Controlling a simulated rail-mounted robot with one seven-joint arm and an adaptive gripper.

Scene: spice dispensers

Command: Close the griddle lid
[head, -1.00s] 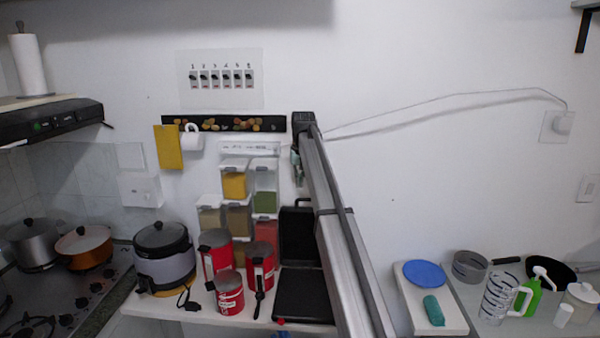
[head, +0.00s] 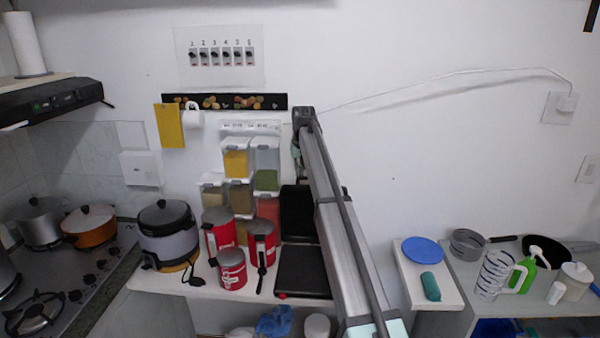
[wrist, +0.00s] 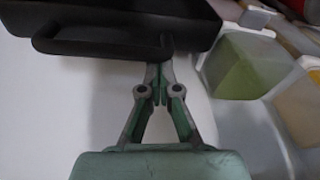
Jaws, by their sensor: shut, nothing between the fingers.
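The black griddle stands on the white counter left of my arm in the head view. Its lid (head: 297,212) is open and upright, and its base (head: 303,271) lies flat in front. In the wrist view, the dark lid (wrist: 110,18) fills the top, with its bar handle (wrist: 100,49) along the near edge. My gripper (wrist: 158,72) is shut and empty, its green-grey fingertips beside the right end of the handle; I cannot tell whether they touch. In the head view, my gripper (head: 298,172) hangs just above the lid's top edge, small and partly hidden.
Red canisters (head: 231,268) and a rice cooker (head: 168,235) stand left of the griddle. Stacked spice dispensers (head: 238,163) are behind; the green one (wrist: 243,65) is close in the wrist view. A white board (head: 437,302) with a blue disc is at right.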

